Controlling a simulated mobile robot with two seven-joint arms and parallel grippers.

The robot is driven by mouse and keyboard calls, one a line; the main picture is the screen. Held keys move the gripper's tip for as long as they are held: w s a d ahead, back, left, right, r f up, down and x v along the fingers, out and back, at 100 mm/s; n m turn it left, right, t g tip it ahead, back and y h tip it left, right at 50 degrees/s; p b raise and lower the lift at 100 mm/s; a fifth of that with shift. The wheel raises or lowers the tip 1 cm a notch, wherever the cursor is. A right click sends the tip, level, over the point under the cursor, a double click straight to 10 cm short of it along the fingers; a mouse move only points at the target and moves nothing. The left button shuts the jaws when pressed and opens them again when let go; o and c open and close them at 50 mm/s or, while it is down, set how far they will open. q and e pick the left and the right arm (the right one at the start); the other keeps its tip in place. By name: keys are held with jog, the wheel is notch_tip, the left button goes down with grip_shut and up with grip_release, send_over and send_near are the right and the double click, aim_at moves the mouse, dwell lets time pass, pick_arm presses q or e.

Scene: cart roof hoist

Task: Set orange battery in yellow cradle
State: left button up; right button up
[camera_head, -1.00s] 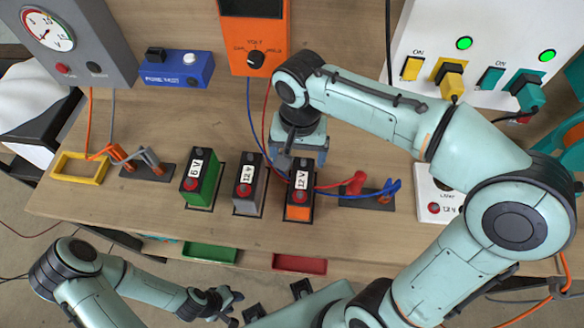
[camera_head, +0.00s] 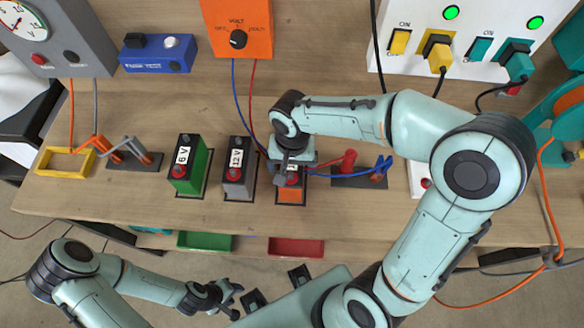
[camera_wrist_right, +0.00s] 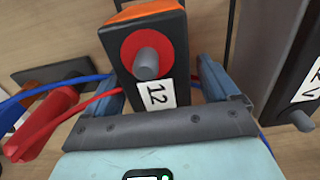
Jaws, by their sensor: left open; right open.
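The orange battery (camera_head: 290,194) stands upright in its place on the bench, right of the grey battery. Its black top, red terminal ring and "12" label show close up in the right wrist view (camera_wrist_right: 150,60). My right gripper (camera_head: 292,172) is over it from above, open, with its fingers (camera_wrist_right: 165,90) on either side of the battery top. The yellow cradle (camera_head: 65,163) is an open frame at the left of the bench, empty. My left gripper (camera_head: 222,300) is open and empty, low in front of the bench.
A green battery (camera_head: 188,165) and a grey battery (camera_head: 237,168) stand left of the orange one. Red and blue clamp leads (camera_head: 350,170) lie close on its right. A grey clamp stand (camera_head: 135,158) is beside the cradle. Green (camera_head: 205,242) and red trays (camera_head: 296,247) sit at the front edge.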

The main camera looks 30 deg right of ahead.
grip_shut()
jog(key=shift+w, duration=0.1)
jog(key=shift+r, duration=0.2)
